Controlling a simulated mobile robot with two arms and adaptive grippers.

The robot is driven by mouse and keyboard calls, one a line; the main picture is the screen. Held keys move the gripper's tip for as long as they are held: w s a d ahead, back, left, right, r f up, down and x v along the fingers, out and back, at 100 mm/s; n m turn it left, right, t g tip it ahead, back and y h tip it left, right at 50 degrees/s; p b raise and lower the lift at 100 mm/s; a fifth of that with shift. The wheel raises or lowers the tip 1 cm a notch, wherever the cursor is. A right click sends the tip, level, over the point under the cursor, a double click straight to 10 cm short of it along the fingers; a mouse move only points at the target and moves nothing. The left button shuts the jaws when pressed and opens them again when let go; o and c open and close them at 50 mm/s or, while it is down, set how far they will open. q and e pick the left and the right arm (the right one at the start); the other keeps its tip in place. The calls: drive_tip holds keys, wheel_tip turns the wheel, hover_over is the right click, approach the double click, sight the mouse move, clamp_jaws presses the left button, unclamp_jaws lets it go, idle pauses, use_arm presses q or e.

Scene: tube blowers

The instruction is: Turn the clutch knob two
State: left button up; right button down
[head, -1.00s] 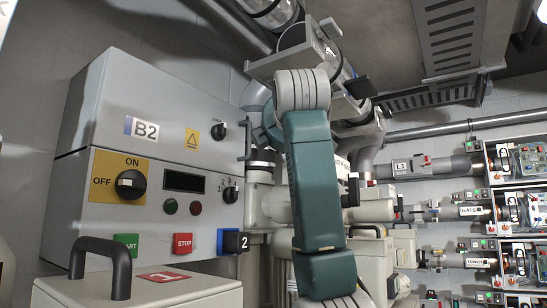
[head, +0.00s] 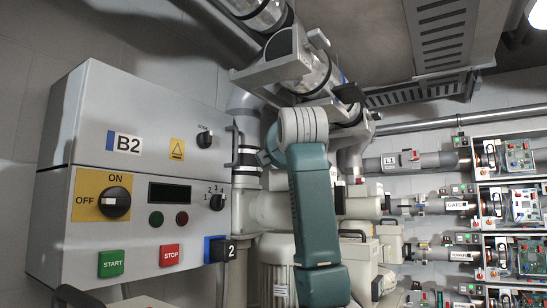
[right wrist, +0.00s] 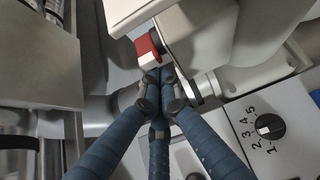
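In the head view a black block marked 2 sits on a blue plate (head: 208,249) at the lower right of the grey B2 panel (head: 150,240). A small black selector knob (head: 217,202) with numbers around it is above. I cannot tell which of these is the clutch knob. In the right wrist view a black knob (right wrist: 270,126) with numbers beside it is at the right. My right gripper (right wrist: 160,78) has its blue fingers drawn together, tips just below a red and white block (right wrist: 149,47); contact is unclear. My left gripper is not in view.
The panel carries an ON/OFF knob (head: 115,202), a green START button (head: 111,263) and a red STOP button (head: 169,255). Pipes (head: 417,161) and machine housings crowd the area behind my teal arm. Shelves of devices (head: 512,200) stand at the right.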

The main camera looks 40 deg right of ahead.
drive_tip(key=shift+f+n+t+y, duration=0.1)
drive_tip(key=shift+n+t+y, duration=0.45)
drive_tip(key=shift+y, duration=0.25)
drive_tip(key=shift+s, duration=0.1)
drive_tip(key=shift+s+d, duration=0.1)
drive_tip(key=shift+s, duration=0.2)
drive_tip(key=shift+s+d, duration=0.5)
drive_tip(key=shift+s, duration=0.2)
drive_tip(key=shift+s+d, duration=0.5)
drive_tip(key=shift+s, duration=0.2)
idle(0.3)
drive_tip(key=shift+s, duration=0.15)
